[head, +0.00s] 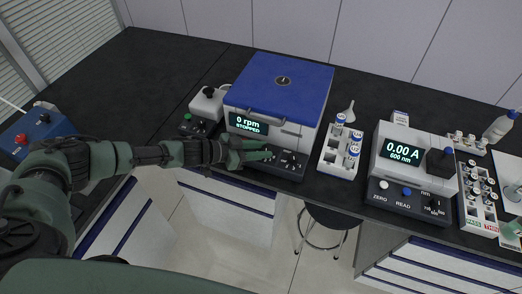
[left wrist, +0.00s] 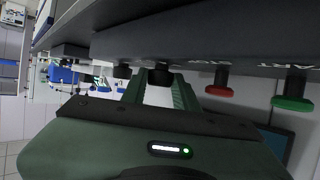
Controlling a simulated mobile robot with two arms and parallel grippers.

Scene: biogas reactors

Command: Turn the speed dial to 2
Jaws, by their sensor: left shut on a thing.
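The centrifuge (head: 275,85) has a blue lid, and its display (head: 249,124) reads 0 rpm, STOPPED. Its dark front panel (head: 272,168) carries small black dials (head: 291,160) with pale marks, too small to read. My left gripper (head: 264,155) reaches in from the left to this panel. In the left wrist view, my left gripper (left wrist: 159,88) has its green fingers on both sides of a black dial (left wrist: 160,76), shut on it. I cannot tell which number it points to. A red knob (left wrist: 220,84) and a green knob (left wrist: 293,96) stand to the right. My right gripper is not clearly seen.
A white tube rack (head: 341,160) and a photometer (head: 405,160) showing 0.00 A stand right of the centrifuge. A small device with a green knob (head: 187,117) stands left of it. A stool (head: 325,222) is below the bench edge. The bench behind is clear.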

